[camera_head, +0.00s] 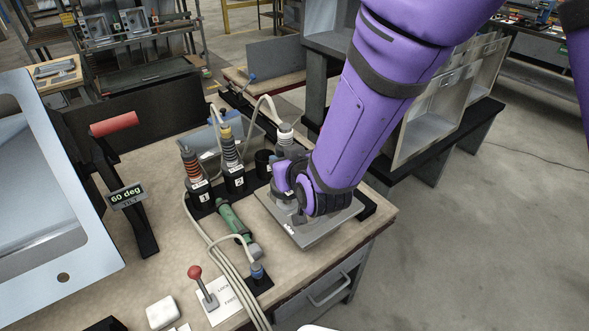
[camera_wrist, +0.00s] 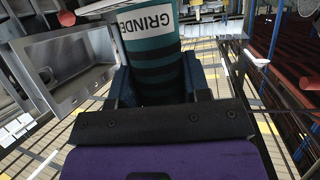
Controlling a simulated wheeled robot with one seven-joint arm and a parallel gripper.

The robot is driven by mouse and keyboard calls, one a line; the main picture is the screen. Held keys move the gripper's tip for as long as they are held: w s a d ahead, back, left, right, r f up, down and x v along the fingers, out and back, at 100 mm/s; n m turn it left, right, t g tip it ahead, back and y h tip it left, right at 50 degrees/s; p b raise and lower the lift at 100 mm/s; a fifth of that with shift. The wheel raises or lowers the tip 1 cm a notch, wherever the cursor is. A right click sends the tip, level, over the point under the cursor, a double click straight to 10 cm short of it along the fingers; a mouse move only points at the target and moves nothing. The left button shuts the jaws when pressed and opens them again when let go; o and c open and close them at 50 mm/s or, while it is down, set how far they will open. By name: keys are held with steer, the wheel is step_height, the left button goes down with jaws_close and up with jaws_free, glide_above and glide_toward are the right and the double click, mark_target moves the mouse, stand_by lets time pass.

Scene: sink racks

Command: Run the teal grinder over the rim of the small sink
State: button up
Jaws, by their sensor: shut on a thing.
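The teal grinder (camera_wrist: 155,50), a striped cylinder with a white band lettered "GRINDE", stands between the fingers of my gripper (camera_wrist: 160,88), which is shut on it. In the head view my gripper (camera_head: 290,190) is over the right end of the bench, and my arm hides most of the grinder. A pale tool top with a hose shows just behind my wrist; I cannot tell if it is the grinder's. A steel sink (camera_head: 45,225) is tilted at the left, well apart from my gripper; a sink basin also shows in the wrist view (camera_wrist: 75,65). I cannot tell which sink is the small one.
A green cylinder (camera_head: 237,226), hoses and a red-knobbed lever (camera_head: 203,290) are on the bench. A red-handled tilt stand (camera_head: 120,170) reads "60 deg".

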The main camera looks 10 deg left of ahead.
stand_by(0.4)
steer(key=shift+f, duration=3.4)
steer(key=shift+d, duration=0.1)
steer(key=shift+s+d, duration=0.6)
steer(key=shift+s+d+r, duration=0.1)
steer(key=shift+s+d, duration=0.05)
steer(key=shift+d, duration=0.05)
steer(key=shift+r, duration=3.5)
